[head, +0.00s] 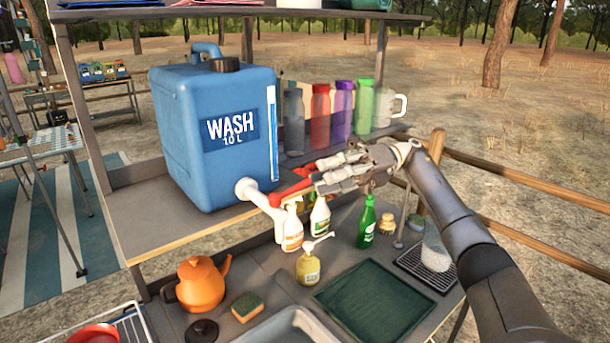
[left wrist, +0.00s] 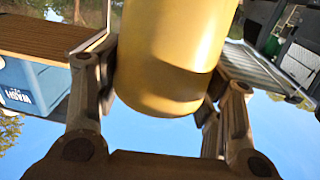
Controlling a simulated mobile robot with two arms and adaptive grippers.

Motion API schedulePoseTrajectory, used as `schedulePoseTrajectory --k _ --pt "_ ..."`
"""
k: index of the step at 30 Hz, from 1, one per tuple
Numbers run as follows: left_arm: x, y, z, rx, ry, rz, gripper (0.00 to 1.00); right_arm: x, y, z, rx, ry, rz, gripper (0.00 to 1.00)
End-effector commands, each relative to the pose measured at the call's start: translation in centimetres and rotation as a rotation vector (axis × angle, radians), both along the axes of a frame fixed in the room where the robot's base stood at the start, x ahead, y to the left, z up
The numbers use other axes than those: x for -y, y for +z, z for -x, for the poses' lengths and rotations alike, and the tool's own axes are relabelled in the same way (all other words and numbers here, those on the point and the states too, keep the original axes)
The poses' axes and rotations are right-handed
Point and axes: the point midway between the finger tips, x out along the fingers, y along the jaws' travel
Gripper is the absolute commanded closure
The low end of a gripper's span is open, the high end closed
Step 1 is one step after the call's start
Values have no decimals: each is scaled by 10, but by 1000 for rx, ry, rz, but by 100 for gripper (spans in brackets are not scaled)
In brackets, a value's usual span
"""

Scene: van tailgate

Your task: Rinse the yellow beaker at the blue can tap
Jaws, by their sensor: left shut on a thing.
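The blue can (head: 175,140), marked WASH, stands on the wooden shelf at centre left. The beaker and left gripper are not in the head view.
Below the tap are spray bottles (head: 291,230), a soap pump bottle (head: 308,265), a green bottle (head: 367,225), an orange kettle (head: 201,287) and a sponge (head: 247,307). A green mat (head: 375,298) lies right of the basin (head: 290,326). Coloured bottles (head: 320,115) stand behind the right gripper.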

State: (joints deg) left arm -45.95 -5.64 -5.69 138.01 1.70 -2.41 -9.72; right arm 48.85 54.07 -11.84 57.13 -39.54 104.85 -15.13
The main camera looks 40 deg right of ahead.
Motion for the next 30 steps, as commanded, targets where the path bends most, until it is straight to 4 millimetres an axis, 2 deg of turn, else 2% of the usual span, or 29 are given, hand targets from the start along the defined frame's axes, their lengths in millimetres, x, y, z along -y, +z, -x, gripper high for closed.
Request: schedulePoseTrajectory --k 3,10,15,23,30 --pt "0 15 0 1 0 0 60 -19 4 -1 -1 3 -1 68" --pt "0 28 0 0 0 0 60 -47 3 -4 -1 2 -1 68" --pt "0 31 0 0 0 0 60 -55 1 -4 0 2 -2 68" --pt "0 30 0 0 0 0 60 -55 0 -5 0 0 -2 68" --pt "0 30 0 0 0 0 60 -55 0 -5 0 0 -1 99"
